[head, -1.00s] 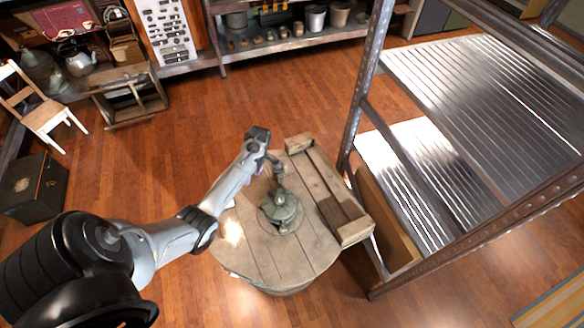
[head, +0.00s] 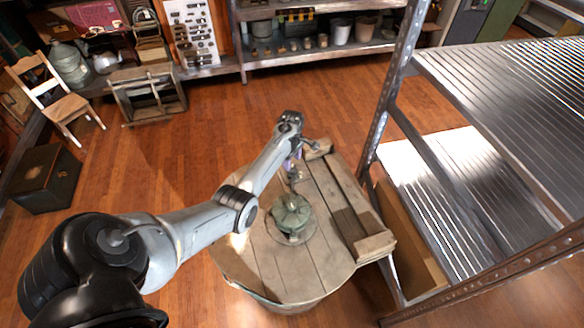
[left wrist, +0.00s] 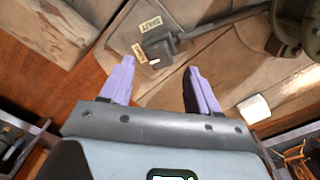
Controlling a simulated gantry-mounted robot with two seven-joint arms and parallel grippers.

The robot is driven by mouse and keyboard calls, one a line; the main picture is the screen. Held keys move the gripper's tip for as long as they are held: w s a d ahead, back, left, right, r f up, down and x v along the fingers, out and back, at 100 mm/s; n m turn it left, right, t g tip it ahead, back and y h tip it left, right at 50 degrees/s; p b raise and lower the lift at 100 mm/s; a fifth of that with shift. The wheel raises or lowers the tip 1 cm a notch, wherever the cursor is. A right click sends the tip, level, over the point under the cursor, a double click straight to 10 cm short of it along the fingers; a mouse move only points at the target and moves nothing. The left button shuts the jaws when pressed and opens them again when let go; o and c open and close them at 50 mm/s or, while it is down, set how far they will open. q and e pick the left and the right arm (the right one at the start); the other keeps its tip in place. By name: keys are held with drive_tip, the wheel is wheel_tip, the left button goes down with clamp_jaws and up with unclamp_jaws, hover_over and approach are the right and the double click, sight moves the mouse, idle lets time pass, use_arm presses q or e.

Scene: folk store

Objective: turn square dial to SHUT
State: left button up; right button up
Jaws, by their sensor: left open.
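A dark square dial (left wrist: 160,46) with a small white mark lies between and just beyond my left fingertips in the left wrist view. A tan label reading SHUT (left wrist: 149,24) is beside it, and a second small label (left wrist: 139,52) is too unclear to read. A dark rod runs from near the dial toward a greenish metal device (left wrist: 287,38), which stands on the round wooden tabletop in the head view (head: 292,214). My left gripper (left wrist: 160,62) has its purple fingers spread, with nothing between them. In the head view it is mostly hidden by its wrist.
The round wooden tabletop (head: 262,262) carries a wooden crate (head: 350,205) at its right. A metal shelf rack (head: 390,110) stands right of it. A small white block (left wrist: 254,108) lies right of my fingers in the left wrist view. Open floor lies beyond the table.

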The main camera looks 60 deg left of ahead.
sight(292, 167)
use_arm(q)
drive_tip(key=shift+f+b, duration=0.5)
drive_tip(key=shift+f, duration=1.4)
drive_tip(key=c, duration=1)
drive_tip(key=shift+c, duration=0.2)
